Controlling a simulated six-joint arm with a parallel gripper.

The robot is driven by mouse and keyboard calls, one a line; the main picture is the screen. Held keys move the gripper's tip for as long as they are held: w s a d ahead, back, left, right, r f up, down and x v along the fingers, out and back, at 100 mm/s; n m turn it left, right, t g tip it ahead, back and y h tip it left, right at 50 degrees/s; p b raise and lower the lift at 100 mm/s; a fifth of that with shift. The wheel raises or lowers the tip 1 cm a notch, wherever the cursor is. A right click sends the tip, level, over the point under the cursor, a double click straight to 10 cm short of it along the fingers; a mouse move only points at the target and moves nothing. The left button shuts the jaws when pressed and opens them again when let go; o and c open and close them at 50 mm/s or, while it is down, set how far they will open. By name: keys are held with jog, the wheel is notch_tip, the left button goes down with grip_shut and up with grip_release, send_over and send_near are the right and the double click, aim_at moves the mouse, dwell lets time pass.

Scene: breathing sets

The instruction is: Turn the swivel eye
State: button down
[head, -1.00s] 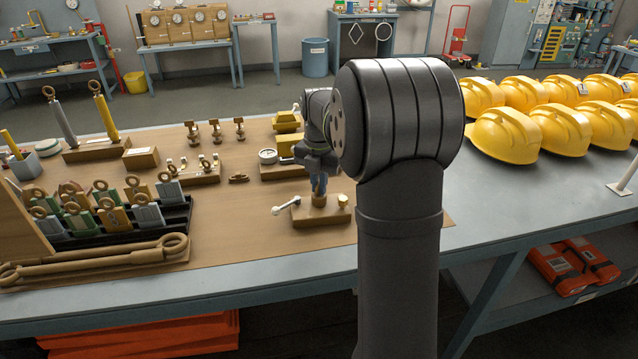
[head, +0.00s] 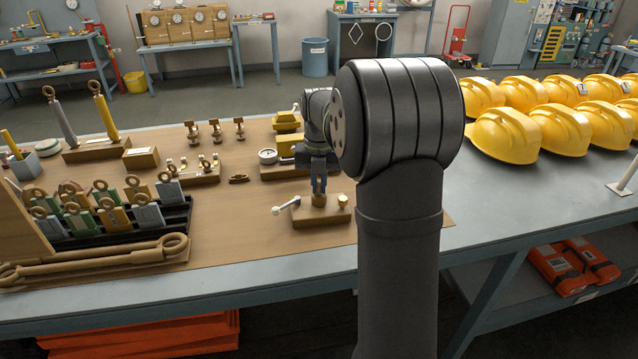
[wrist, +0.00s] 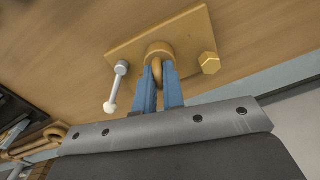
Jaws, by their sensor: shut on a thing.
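The swivel eye (wrist: 159,50) is a brass-coloured ring on a round boss, standing on a flat tan base block (head: 334,217) on the bench. In the wrist view the base plate (wrist: 200,30) also shows a silver lever with a white knob (wrist: 117,88) on one side and a brass hex bolt (wrist: 209,63) on the other. My gripper (wrist: 159,78) points down at the eye, its two blue fingers shut on it from both sides. In the head view my gripper (head: 319,184) stands upright over the block, and its fingers partly hide the eye.
A gauge (head: 267,156) and yellow blocks stand just behind the swivel block. Yellow helmets (head: 505,133) stand right. Bench left of the block is mostly clear.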

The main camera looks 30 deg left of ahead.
aim_at(319, 182)
jog(key=c, duration=1.5)
grip_release()
jog(key=shift+r, duration=0.15)
notch_tip(319, 182, up, 17)
jog(key=shift+r, duration=0.1)
